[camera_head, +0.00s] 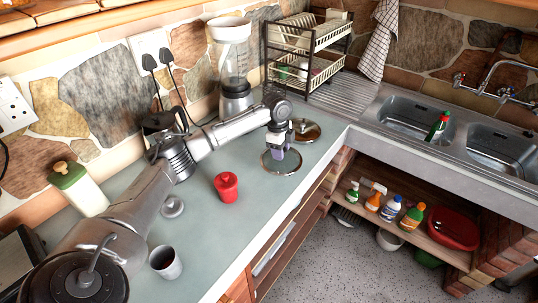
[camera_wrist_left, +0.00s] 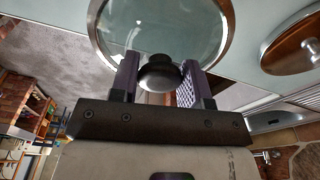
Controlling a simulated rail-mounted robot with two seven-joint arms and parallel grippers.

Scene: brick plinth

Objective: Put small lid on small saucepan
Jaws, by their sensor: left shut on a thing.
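A round glass lid with a steel rim (camera_head: 268,167) is at my left gripper (camera_head: 279,152), near the counter's front edge. In the left wrist view the clear lid (camera_wrist_left: 155,30) has a black knob (camera_wrist_left: 160,73) between the two purple fingers. My left gripper (camera_wrist_left: 160,80) is shut on that knob. I cannot tell how far the lid is above the counter. A round brown thing with a shiny rim (camera_head: 306,131) sits just behind the lid; it also shows in the left wrist view (camera_wrist_left: 292,45). I cannot tell whether it is the small saucepan. My right gripper is out of view.
A blender (camera_head: 234,65) and dish rack (camera_head: 308,50) are at the back. The sink (camera_head: 408,115) is on the right.

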